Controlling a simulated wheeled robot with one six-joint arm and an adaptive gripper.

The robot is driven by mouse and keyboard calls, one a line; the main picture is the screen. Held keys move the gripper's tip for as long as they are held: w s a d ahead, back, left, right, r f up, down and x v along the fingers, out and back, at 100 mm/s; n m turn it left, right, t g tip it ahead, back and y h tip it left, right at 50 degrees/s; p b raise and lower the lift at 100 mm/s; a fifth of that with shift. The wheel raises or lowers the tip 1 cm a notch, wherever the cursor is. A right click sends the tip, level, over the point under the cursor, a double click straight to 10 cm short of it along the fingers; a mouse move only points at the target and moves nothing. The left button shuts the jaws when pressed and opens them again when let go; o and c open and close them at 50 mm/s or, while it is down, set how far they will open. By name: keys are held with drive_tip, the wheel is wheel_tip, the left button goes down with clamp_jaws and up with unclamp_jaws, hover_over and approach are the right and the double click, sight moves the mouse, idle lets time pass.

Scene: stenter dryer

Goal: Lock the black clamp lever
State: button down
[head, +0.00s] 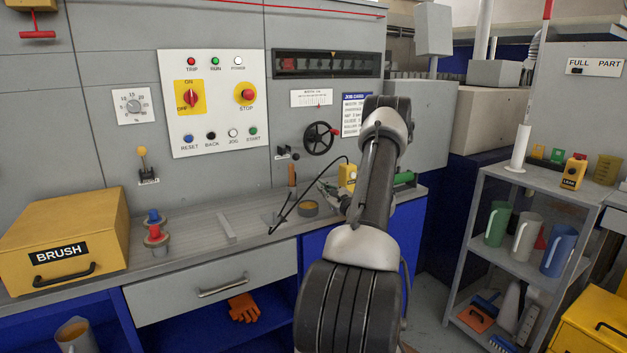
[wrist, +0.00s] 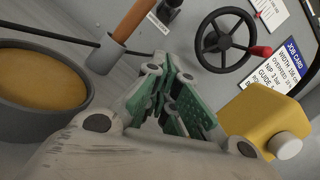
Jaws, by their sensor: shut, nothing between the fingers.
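The black clamp lever (head: 285,152) is a small black part on the grey panel, just left of the black handwheel (head: 319,138). Part of a black fitting, likely the same lever, shows at the top edge of the wrist view (wrist: 169,8). Its exact angle is too small to tell. My gripper (head: 324,187) is low in front of the panel, below the lever and apart from it. In the wrist view its green-padded fingers (wrist: 171,70) are shut and empty. My arm hides part of the bench and panel.
A wooden-handled tool (head: 292,175), a round dish (head: 308,208) and a yellow bottle (head: 347,176) stand close around my gripper. The yellow brush box (head: 65,236) is far left.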

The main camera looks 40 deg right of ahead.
sight(292, 155)
drive_tip(key=w, duration=0.2)
drive_tip(key=w+r, duration=0.1)
drive_tip(key=w, duration=0.2)
drive_tip(key=w+d, duration=0.1)
drive_tip(key=w, duration=0.2)
drive_tip(key=shift+w+r, duration=0.2)
drive_tip(key=shift+w, duration=0.05)
drive_tip(key=shift+w+a+r, duration=0.15)
drive_tip(key=shift+a+r, duration=0.1)
drive_tip(key=shift+r, duration=0.35)
drive_tip(key=shift+w+a+r, duration=0.1)
drive_tip(key=shift+a+r, duration=0.2)
drive_tip(key=shift+r, duration=0.35)
drive_tip(key=shift+w+a+r, duration=0.15)
drive_tip(key=shift+a+r, duration=0.1)
drive_tip(key=shift+r, duration=0.35)
drive_tip(key=shift+r, duration=0.15)
drive_tip(key=shift+s+r+g, duration=0.15)
drive_tip(key=shift+r+g, duration=0.1)
drive_tip(key=shift+g, duration=0.05)
